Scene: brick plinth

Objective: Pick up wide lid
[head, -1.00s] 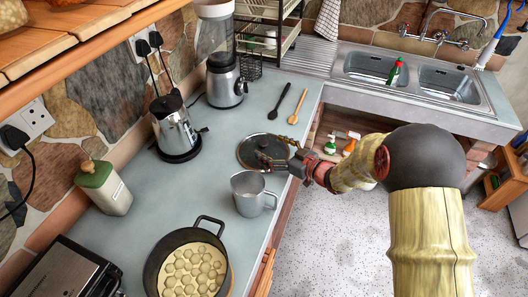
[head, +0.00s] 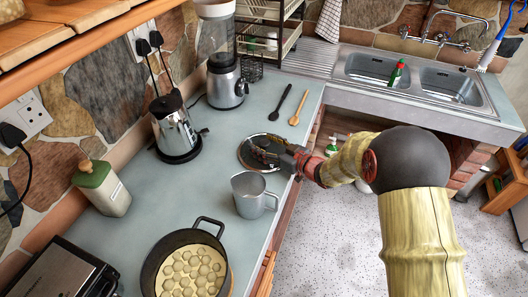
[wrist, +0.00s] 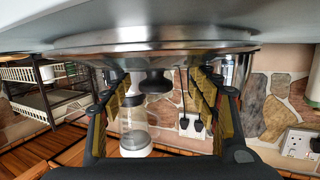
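The wide lid (head: 245,143) lies on the counter beyond the metal mug, a dark disc with a metal rim. My gripper (head: 268,154) is over it and hides much of its middle and right side. The wrist view appears upside down. In it the lid (wrist: 155,48) lies against the counter, with its dark knob (wrist: 156,82) pointing down the picture. My gripper (wrist: 160,88) has its fingers spread wide, one on each side of the knob, with gaps between. Whether the fingers touch the lid's surface is unclear.
The metal mug (head: 251,196) stands close in front of the lid. A black pan (head: 152,262) is nearer. A kettle (head: 175,130) stands to the left, and a blender (head: 225,82) behind. Two spoons (head: 283,102) lie beyond. The counter left of the lid is clear.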

